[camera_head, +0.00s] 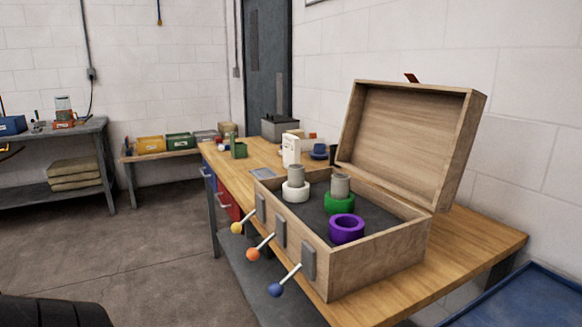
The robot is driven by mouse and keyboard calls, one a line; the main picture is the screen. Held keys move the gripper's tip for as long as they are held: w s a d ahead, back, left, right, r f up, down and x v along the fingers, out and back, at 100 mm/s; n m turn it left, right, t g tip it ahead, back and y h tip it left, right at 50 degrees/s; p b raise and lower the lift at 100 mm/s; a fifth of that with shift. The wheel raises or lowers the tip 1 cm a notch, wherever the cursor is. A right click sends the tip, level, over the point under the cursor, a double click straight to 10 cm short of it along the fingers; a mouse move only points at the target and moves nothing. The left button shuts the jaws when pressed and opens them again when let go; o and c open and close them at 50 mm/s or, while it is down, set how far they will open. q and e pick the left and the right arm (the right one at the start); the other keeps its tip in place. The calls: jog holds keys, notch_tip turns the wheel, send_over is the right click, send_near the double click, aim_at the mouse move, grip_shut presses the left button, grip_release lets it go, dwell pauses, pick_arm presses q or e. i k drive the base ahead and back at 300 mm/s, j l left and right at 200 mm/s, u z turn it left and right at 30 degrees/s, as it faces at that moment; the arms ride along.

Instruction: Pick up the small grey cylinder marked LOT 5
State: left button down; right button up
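Two small grey cylinders show in the head view inside an open wooden box (377,268) on the workbench. One grey cylinder (296,174) stands upright in a white ring (295,193). The other grey cylinder (340,185) stands upright in a green ring (339,205). No marking is readable on either, so I cannot tell which one is LOT 5. A purple ring (347,231) nearer the front looks empty. Neither of my grippers is in view.
The box lid (408,137) stands open at the back right. Levers with yellow (236,228), orange (253,254) and blue (275,290) knobs stick out from the box's front. A white container (291,150) stands behind the box. The workbench (470,240) has bare room at right.

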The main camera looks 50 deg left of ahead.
aim_at(296, 172)
jog(key=k+j, duration=0.1)
jog(key=j, duration=0.2)
jog(key=k+j, duration=0.25)
jog(key=j, duration=1.25)
jog(key=i+j, duration=0.15)
jog(key=j, duration=0.15)
jog(key=i+j, duration=0.1)
jog(key=j, duration=0.2)
jog(key=i+j, duration=0.15)
jog(key=j, duration=0.15)
jog(key=i+j+z, duration=0.25)
jog(key=i+j, duration=0.3)
jog(key=j+z, duration=0.3)
jog(key=l, duration=0.15)
jog(key=i, duration=0.05)
